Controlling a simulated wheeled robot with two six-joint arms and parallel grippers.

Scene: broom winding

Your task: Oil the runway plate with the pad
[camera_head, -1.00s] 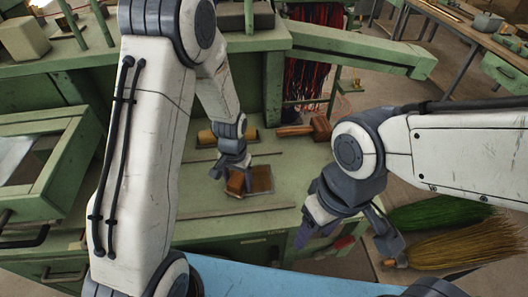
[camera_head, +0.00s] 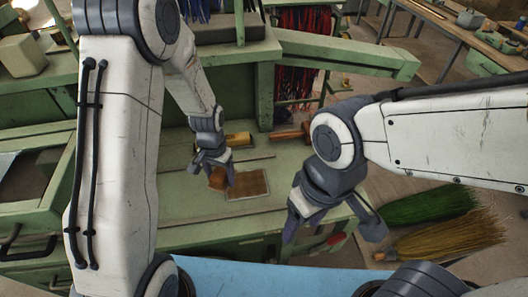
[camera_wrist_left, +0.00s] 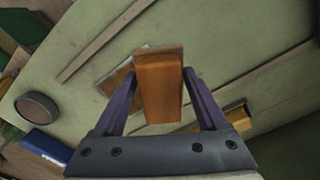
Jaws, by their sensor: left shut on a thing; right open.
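The pad, a brown wooden block (camera_head: 218,178), is in my left gripper (camera_head: 214,170). In the left wrist view the block (camera_wrist_left: 160,88) sits between the purple fingers (camera_wrist_left: 160,95), which are shut on it. The runway plate (camera_head: 250,187) is a flat brown rectangle with a pale rim on the green bench. The pad is at its left side; I cannot tell whether they touch. In the left wrist view the plate (camera_wrist_left: 117,79) is partly hidden behind the pad. My right gripper (camera_head: 330,225) is open and empty, to the right of the plate near the bench's front.
A yellow cylinder (camera_head: 238,140) and a wooden-handled tool (camera_head: 290,134) lie behind the plate. Green (camera_head: 430,204) and yellow (camera_head: 450,237) broom heads are at the right. A green drawer unit (camera_head: 35,185) stands left. Bare bench top (camera_head: 190,205) lies in front of the plate.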

